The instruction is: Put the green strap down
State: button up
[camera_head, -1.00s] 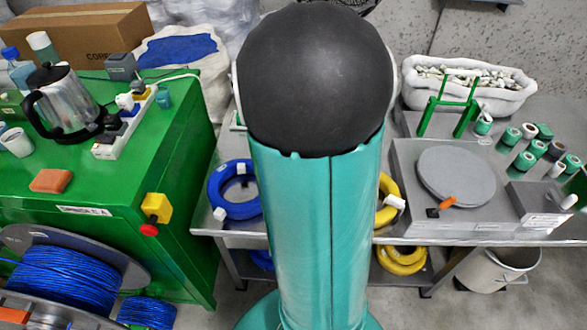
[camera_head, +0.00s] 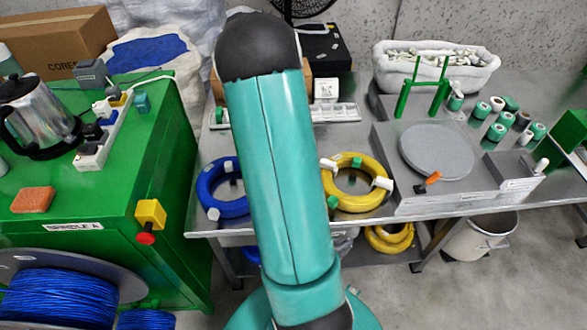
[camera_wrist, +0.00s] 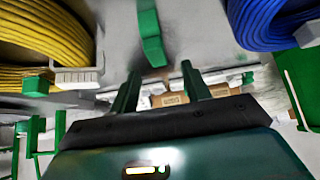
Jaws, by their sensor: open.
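The green strap (camera_wrist: 151,35) shows in the wrist view as a short bent green piece over the grey metal bench top, between a yellow coil (camera_wrist: 45,35) and a blue coil (camera_wrist: 270,22). My gripper (camera_wrist: 160,70) is open, with nothing between its two fingers. The strap is just beyond the fingertips, apart from both fingers. I cannot tell whether it lies flat on the bench. In the head view my arm hides my gripper and this strap. The blue coil (camera_head: 208,202) and the yellow coil (camera_head: 340,197) lie on the bench on either side of my arm.
A grey block with a round disc (camera_head: 436,150) and a green stand (camera_head: 425,92) are to the right. Several green and white rolls (camera_head: 496,132) stand beyond. A green cabinet (camera_head: 165,180) with a red knob (camera_head: 146,239) is at the left. A white bin (camera_head: 480,238) stands below.

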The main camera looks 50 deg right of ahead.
jog(key=shift+s+f+x, duration=0.1)
jog(key=shift+s+x, duration=0.05)
jog(key=shift+x, duration=1.6)
jog(key=shift+s+f+x, duration=0.1)
jog(key=shift+s+x, duration=0.05)
jog(key=shift+x, duration=1.65)
jog(key=shift+a, duration=0.1)
grip_shut()
jog(key=shift+r, duration=0.1)
